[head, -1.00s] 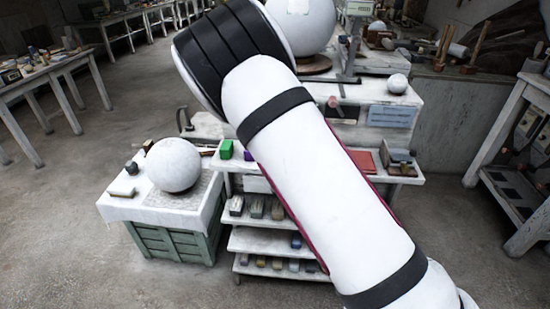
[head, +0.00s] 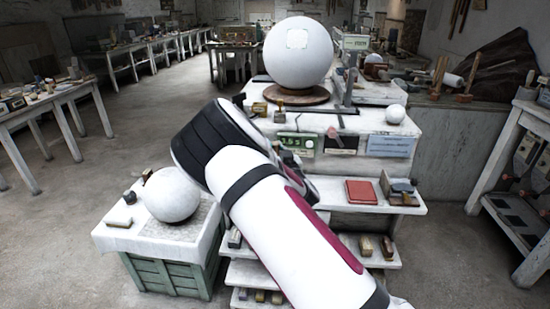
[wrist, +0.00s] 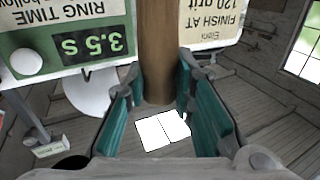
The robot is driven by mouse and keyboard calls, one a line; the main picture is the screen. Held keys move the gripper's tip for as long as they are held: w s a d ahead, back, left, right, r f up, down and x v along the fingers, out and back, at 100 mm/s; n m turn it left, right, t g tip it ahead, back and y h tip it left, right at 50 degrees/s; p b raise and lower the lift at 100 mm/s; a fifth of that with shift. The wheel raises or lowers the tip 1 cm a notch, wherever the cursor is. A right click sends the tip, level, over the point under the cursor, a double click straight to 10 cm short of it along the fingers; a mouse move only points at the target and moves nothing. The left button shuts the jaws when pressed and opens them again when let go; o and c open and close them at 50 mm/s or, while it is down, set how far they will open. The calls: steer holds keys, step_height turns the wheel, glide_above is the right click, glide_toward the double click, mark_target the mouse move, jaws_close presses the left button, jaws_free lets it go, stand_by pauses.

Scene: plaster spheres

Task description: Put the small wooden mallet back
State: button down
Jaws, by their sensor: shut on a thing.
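In the wrist view, my gripper (wrist: 158,88) has its two teal fingers closed on either side of a brown wooden cylinder (wrist: 157,45). This looks like part of the small wooden mallet; the rest of it runs out of the top of the picture. In the head view my own arm hides the gripper and what it holds. The green ring-time sign (head: 295,142) is on the front of the white stand, and shows upside down in the wrist view (wrist: 90,42). I cannot make out an empty place for the mallet.
A large white sphere (head: 298,52) sits on a round wooden base on the stand. Another sphere (head: 171,194) rests on the cloth-covered green crate. A small sphere (head: 395,113) is at the stand's right edge. A red book (head: 361,192) lies on the shelf. Floor at left is open.

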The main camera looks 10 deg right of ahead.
steer(key=shift+f, duration=1.7)
steer(key=c, duration=1.4)
jaws_free()
steer(key=shift+o, duration=0.2)
